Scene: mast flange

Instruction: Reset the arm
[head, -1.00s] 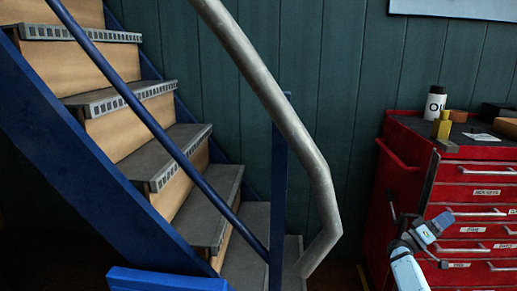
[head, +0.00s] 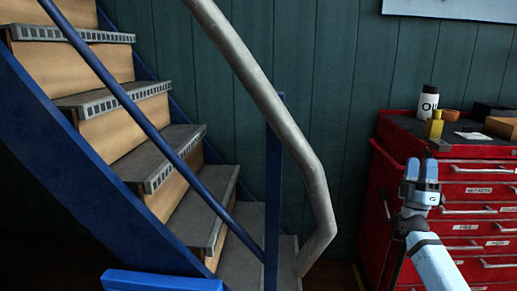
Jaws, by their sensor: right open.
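My right gripper (head: 422,170) is in the lower right of the head view, at the end of my light blue and white arm. Its two fingers point up and stand apart, with nothing between them. It is in front of the red tool cabinet (head: 480,237) and covers part of its drawer fronts. I cannot tell whether it touches the cabinet. My left gripper is not in view.
A staircase (head: 170,147) with blue sides and a grey metal handrail (head: 270,95) fills the left and middle. On the cabinet top stand a white bottle (head: 428,101), a yellow block (head: 434,126) and several other items. A green plank wall (head: 345,90) is behind.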

